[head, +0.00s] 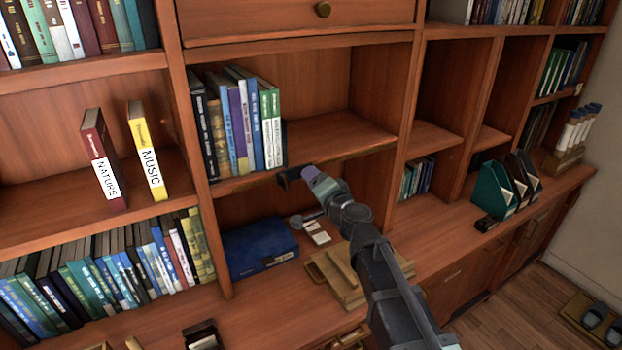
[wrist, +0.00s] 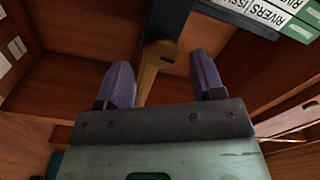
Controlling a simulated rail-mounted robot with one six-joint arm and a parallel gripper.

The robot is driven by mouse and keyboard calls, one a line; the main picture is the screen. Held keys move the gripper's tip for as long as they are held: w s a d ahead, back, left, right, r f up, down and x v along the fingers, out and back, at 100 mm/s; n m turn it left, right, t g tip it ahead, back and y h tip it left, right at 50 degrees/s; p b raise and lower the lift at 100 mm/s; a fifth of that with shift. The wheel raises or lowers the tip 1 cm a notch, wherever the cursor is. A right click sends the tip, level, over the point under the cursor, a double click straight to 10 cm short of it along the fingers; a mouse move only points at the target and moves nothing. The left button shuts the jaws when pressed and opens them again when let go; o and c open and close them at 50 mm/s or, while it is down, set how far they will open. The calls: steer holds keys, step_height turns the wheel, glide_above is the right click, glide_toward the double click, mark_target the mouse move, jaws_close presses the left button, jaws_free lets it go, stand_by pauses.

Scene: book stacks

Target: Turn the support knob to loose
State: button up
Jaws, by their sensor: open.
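My gripper (head: 312,178) is at the front edge of the middle shelf, just right of a small dark bracket-like piece (head: 288,176). In the wrist view its two purple fingers (wrist: 162,62) stand apart. The knob's setting is not readable. The row of books (head: 240,120) stands on that shelf.
A blue box (head: 260,247) lies in the compartment below. A wooden stand (head: 338,275) is on the counter under my arm. Two books, NATURE (head: 103,160) and MUSIC (head: 147,152), stand on the left shelf. The middle shelf (head: 345,138) is clear right of its books.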

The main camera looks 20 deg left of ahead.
steer(key=v, duration=0.8)
steer(key=shift+s, duration=0.15)
steer(key=s+f+n+g, duration=0.6)
steer(key=s+f+g, duration=0.1)
steer(key=g, duration=0.1)
steer(key=s+d+f+g+h, duration=0.2)
steer(key=d+f+h, duration=0.3)
steer(key=d, duration=0.2)
steer(key=s+d+f+m+h, duration=0.1)
steer(key=d+h, duration=0.1)
steer(key=d, duration=0.6)
steer(key=s+d+f+m+g+h, duration=0.1)
steer(key=s+d+f+h, duration=0.1)
steer(key=d, duration=0.7)
steer(key=s+d+f+g+h, duration=0.1)
steer(key=d+h, duration=0.3)
steer(key=d, duration=0.4)
steer(key=shift+s+d+f+m, duration=0.3)
steer(key=shift+d+f+m, duration=0.1)
steer(key=shift+f, duration=0.2)
